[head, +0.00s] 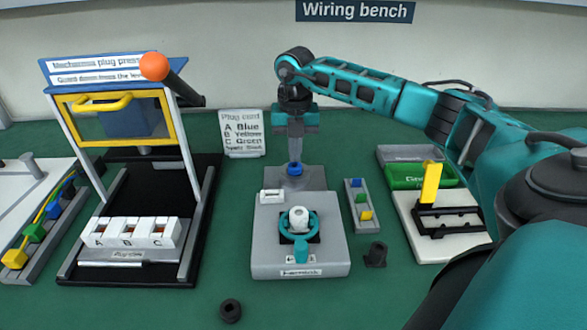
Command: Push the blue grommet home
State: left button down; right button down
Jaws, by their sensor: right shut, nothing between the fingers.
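The blue grommet (295,170) shows as a small blue ring at the back of a grey fixture (270,262), on its raised rear part. My right gripper (295,158) points straight down with its fingers shut and empty. Its fingertips are directly above the grommet, at or very near its top; I cannot tell whether they touch. How deep the grommet sits is hidden. A white hub part (299,219) with a teal ring around it sits at the middle of the fixture. My left gripper is not in view.
A plug press (110,150) with an orange-knobbed lever stands left. A plug card (241,133) stands behind. A narrow rack (351,221) with small coloured blocks is right of the fixture, near a dark cup (376,254). A green tray (415,177) lies farther right. A black ring (230,311) lies in front.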

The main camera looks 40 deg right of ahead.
jog(key=shift+f+b, duration=0.5)
jog(key=shift+f, duration=0.65)
dwell(0.5)
jog(key=shift+r+p, duration=0.7)
jog(key=shift+r, duration=0.05)
jog(key=shift+r+p, duration=0.3)
jog(key=shift+r, duration=0.05)
notch_tip(320, 180, up, 2)
jog(key=shift+p, duration=0.9)
jog(key=shift+r+p, duration=0.3)
jog(key=shift+r, duration=0.1)
notch_tip(320, 180, up, 2)
jog(key=shift+r+p, duration=0.15)
jog(key=shift+p, duration=0.85)
